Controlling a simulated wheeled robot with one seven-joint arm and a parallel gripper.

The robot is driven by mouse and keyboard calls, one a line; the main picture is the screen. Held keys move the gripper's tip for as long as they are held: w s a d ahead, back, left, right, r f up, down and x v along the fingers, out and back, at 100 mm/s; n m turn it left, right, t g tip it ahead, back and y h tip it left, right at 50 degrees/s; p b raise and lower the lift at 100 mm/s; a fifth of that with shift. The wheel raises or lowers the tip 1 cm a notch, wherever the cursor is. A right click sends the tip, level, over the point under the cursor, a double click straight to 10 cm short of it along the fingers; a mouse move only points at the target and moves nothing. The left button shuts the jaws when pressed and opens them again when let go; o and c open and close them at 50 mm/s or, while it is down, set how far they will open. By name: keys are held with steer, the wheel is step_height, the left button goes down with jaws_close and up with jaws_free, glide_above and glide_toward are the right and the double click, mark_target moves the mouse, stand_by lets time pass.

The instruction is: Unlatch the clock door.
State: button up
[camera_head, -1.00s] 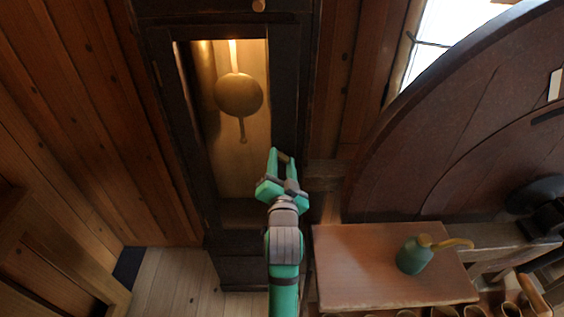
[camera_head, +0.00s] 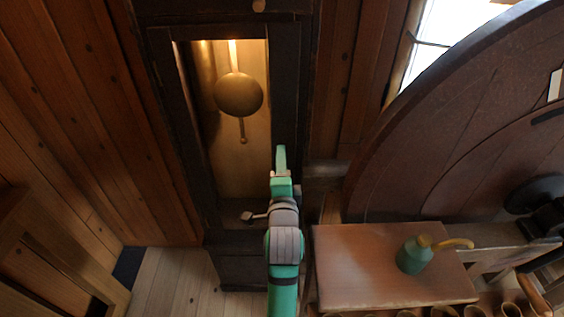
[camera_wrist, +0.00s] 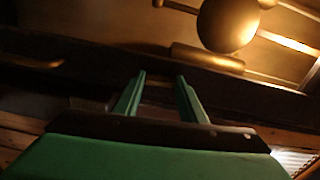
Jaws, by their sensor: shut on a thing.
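The tall dark clock case stands at the back, with its narrow clock door (camera_head: 286,95) closed as far as I can see. Behind the door's opening hangs a round brass pendulum (camera_head: 239,94), also large in the wrist view (camera_wrist: 228,22). My gripper (camera_head: 281,158) is at the right stile of the door, turned edge-on to the head camera. In the wrist view its two green fingers (camera_wrist: 160,78) stand a little apart, closed on a small dark piece, the latch (camera_wrist: 158,92). The latch is hidden behind the fingers in the head view, and its exact angle cannot be told.
A wooden bench (camera_head: 350,270) with a green watering can (camera_head: 414,256) stands right of my arm. A large round dark wooden piece (camera_head: 440,130) leans behind it. Plank walls flank the clock; the floor at lower left is clear.

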steer(key=shift+m, duration=0.5)
steer(key=o, duration=1.1)
steer(key=shift+c, duration=0.2)
steer(key=s, duration=1)
steer(key=shift+s, duration=0.35)
steer(key=shift+s, duration=0.1)
